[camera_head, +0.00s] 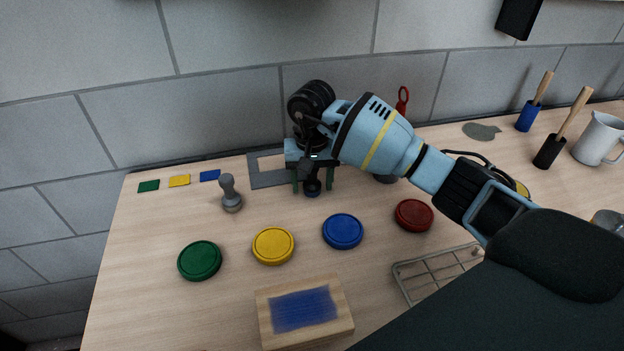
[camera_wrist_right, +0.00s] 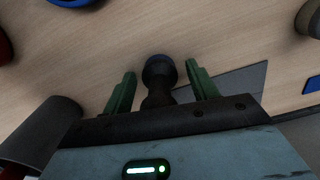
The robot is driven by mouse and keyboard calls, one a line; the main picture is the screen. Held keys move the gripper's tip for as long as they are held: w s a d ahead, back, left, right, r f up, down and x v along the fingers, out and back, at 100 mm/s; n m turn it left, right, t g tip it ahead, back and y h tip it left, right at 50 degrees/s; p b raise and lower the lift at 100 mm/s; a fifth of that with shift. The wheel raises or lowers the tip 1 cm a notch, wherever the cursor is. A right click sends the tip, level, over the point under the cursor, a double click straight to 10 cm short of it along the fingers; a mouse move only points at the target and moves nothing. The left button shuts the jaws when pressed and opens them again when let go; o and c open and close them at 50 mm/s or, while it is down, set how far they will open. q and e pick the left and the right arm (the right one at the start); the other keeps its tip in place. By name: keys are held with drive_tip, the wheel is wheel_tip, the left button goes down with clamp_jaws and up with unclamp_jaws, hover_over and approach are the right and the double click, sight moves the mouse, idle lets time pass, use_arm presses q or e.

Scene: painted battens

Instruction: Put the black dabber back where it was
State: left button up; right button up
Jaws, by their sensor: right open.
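The black dabber (camera_head: 312,187) stands on the table below my right gripper (camera_head: 312,182), and its upper part is hidden by the gripper in the head view. In the right wrist view the dabber (camera_wrist_right: 159,72) is between the two green fingers of my right gripper (camera_wrist_right: 161,78), with a gap visible on each side. The right gripper is open and not closed on it. My left gripper is not in view.
A grey dabber (camera_head: 230,197) stands to the left. Green (camera_head: 200,260), yellow (camera_head: 273,245), blue (camera_head: 343,231) and red (camera_head: 414,215) round pads lie in front. A blue-painted wooden block (camera_head: 340,320) and wire rack (camera_head: 410,283) are nearer. A grey plate (camera_head: 268,181) lies behind.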

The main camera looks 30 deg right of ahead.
wheel_tip(320, 180, up, 12)
drive_tip(key=shift+w+r, duration=0.1)
drive_tip(key=shift+r, duration=0.05)
idle(0.5)
